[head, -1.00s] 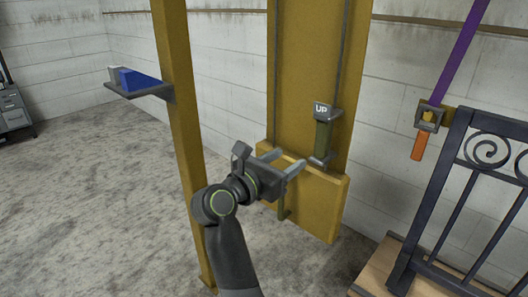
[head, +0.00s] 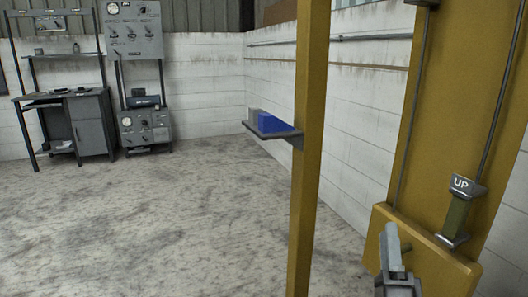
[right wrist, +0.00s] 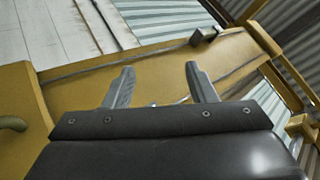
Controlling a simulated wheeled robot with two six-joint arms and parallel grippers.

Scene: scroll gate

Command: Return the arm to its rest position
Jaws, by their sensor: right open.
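My right gripper (head: 391,250) shows at the bottom right of the head view, in front of the lower yellow box of the gate frame. In the right wrist view its two grey fingers (right wrist: 160,85) stand apart with nothing between them, so it is open and empty. Most of the right arm is below the head picture. A green handle (head: 455,216) under a grey "UP" label (head: 461,185) is on the yellow panel (head: 440,120), to the right of the gripper and apart from it. My left gripper is not in view.
A desk (head: 70,125) and a grey control cabinet (head: 135,40) stand at the far left. The floor (head: 190,220) between is clear.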

